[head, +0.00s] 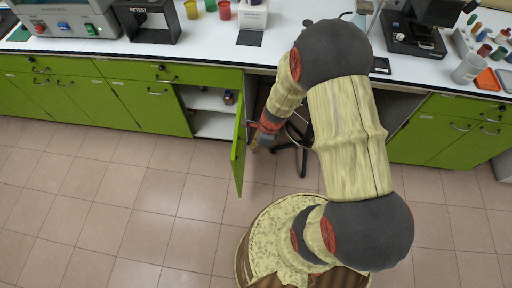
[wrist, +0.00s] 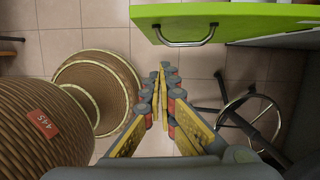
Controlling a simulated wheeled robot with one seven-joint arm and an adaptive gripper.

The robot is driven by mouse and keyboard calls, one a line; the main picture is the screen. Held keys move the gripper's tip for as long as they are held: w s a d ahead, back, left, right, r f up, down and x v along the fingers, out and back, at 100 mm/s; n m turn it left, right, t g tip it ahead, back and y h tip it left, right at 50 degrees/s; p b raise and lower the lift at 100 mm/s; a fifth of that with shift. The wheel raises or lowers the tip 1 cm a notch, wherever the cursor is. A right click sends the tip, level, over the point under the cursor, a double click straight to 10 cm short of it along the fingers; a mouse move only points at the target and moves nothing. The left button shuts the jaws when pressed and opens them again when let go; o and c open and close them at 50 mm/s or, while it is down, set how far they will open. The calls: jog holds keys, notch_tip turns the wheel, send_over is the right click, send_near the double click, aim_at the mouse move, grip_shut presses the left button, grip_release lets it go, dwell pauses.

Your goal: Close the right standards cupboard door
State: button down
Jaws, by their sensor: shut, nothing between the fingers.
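The right standards cupboard door (head: 239,152) is a green panel standing wide open, sticking out from the counter front into the room. It shows in the wrist view as a green panel (wrist: 235,18) along the top, with a metal bar handle (wrist: 187,38). The open cupboard (head: 213,124) shows a white inside with a shelf and a few small items. My gripper (wrist: 162,70) is shut and empty. In the head view my gripper (head: 263,138) is just right of the door, on its handle side. I cannot tell whether it touches the door.
A dark stool (head: 290,135) stands under the counter, right of my gripper; its ring and legs (wrist: 250,115) show in the wrist view. The white counter (head: 210,50) above holds lab equipment. The tiled floor (head: 130,225) left of the door is clear.

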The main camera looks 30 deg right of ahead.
jog(key=w+a+f+b, duration=0.3)
jog(key=a+f, duration=0.1)
jog(key=f, duration=0.1)
jog(key=shift+a+f, duration=0.15)
jog(key=shift+a, duration=0.05)
jog(key=shift+a, duration=0.1)
